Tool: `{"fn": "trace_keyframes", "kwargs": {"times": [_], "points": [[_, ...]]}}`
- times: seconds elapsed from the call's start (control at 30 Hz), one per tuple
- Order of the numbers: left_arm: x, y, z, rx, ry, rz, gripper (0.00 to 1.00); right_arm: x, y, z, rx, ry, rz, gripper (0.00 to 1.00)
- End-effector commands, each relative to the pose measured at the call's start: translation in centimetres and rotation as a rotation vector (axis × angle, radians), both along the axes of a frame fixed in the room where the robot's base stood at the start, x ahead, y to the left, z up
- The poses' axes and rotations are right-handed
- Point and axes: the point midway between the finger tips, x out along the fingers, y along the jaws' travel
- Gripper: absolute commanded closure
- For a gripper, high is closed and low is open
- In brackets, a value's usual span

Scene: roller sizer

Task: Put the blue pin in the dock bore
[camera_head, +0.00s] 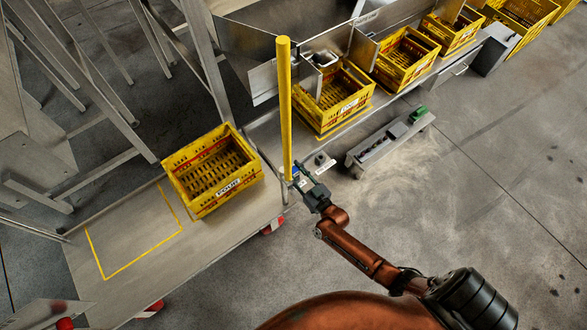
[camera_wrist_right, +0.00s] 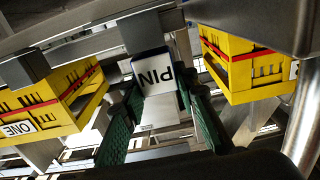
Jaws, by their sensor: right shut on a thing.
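My right gripper (camera_head: 303,184), at the end of the orange arm, is shut on the blue pin (camera_head: 295,171) beside the foot of the yellow post. In the right wrist view, a white face marked PIN with a blue edge, on the pin (camera_wrist_right: 153,74), shows between the green-padded fingers (camera_wrist_right: 160,118). A small dark round fitting (camera_head: 320,158) with a white label sits just above and right of the gripper; I cannot tell whether it is the dock bore. The pin's lower end is hidden. My left gripper is not in view.
The yellow post (camera_head: 285,100) stands close to the gripper. A yellow crate (camera_head: 226,192) is on the low platform (camera_head: 130,262) at left. More yellow crates (camera_head: 330,104) line the bench. A low grey unit (camera_head: 388,143) stands right; the floor (camera_head: 500,160) beyond is open.

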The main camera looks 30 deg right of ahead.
Motion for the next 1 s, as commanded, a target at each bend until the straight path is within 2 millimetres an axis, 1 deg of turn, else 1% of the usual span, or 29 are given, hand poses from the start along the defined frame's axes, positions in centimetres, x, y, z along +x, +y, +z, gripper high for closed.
{"fn": "trace_keyframes", "kwargs": {"times": [0.17,0.2,0.47,0.77,0.87,1.0], "points": [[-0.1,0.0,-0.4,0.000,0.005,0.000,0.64,0.0,0.0,-0.5,0.000,0.001,0.000,0.91],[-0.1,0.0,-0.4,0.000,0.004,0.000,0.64,0.0,0.0,-0.4,0.000,0.000,0.000,0.71],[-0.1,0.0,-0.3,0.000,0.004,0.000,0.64,0.0,0.0,-0.4,0.000,0.000,0.000,0.53],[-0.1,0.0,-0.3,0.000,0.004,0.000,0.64,-0.2,0.0,-0.4,0.000,0.001,0.000,0.52],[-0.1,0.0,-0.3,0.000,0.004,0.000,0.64,-1.0,-0.1,-0.5,0.000,0.003,0.000,0.52],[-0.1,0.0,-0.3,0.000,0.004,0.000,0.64,-3.3,-0.3,-0.5,0.002,0.003,-0.001,0.52]]}}
